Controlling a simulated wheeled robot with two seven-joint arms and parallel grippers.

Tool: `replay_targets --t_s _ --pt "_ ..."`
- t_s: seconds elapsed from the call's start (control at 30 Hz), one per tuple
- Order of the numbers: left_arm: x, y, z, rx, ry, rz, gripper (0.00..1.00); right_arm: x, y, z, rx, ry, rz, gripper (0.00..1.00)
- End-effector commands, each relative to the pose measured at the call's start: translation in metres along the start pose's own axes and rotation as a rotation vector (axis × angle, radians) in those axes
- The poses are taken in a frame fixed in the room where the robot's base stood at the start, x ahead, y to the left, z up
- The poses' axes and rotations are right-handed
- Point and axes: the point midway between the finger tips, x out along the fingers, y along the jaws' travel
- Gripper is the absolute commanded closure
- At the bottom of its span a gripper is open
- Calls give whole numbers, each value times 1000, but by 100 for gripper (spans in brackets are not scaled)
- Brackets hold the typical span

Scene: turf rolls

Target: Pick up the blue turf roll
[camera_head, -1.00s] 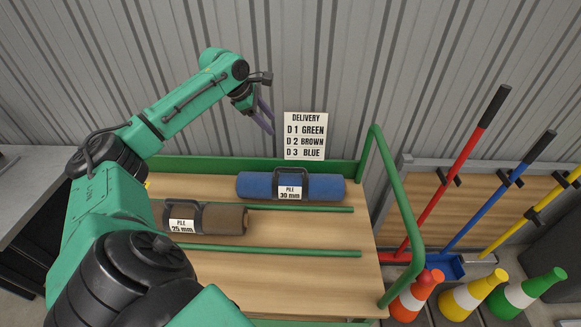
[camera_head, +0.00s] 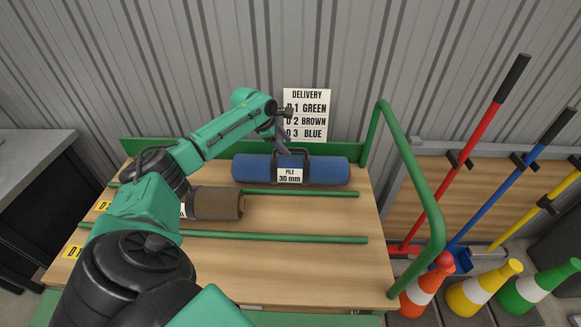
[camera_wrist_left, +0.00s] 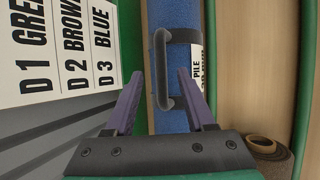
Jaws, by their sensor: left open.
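The blue turf roll (camera_head: 325,170) lies along the back of the wooden cart deck, with a dark carry handle and a "PILE 30 mm" label (camera_head: 290,175). In the left wrist view the blue roll (camera_wrist_left: 178,65) runs up and down, with its handle (camera_wrist_left: 160,70) ahead of the fingers. My left gripper (camera_head: 283,148) is over the roll near the handle. Its two purple fingers (camera_wrist_left: 158,95) are apart with nothing held between them. I cannot tell whether a finger touches the handle. My right gripper is not in view.
A brown roll (camera_head: 218,204) lies in front, partly hidden by my left arm; it also shows in the left wrist view (camera_wrist_left: 265,150). Green rails (camera_head: 290,238) divide the deck. A delivery sign (camera_head: 308,105) stands behind. A green hoop (camera_head: 415,185), tools and cones (camera_head: 428,285) are at right.

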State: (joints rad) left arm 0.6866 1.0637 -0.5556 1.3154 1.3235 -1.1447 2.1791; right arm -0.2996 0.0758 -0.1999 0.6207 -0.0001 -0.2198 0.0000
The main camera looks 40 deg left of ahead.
Motion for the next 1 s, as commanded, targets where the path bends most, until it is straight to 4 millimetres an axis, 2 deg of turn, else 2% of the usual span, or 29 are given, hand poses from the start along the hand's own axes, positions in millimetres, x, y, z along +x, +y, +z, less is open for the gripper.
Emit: replay_targets --t_s 0.1,0.2,0.4,0.43,0.5,0.57,1.0 --pt "24 -2 2 -1 -2 -3 45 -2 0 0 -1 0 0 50" --pt "37 -2 1 -1 -2 -1 45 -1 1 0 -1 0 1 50" --pt "38 -2 1 1 0 -1 45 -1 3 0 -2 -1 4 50" --pt "38 -2 0 1 0 -1 53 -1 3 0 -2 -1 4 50" --pt "38 -2 0 0 0 -1 80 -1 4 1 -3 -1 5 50" --pt "38 -2 0 0 0 -1 100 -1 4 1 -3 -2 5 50" --pt "38 -2 0 -1 0 -1 100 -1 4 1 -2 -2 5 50"
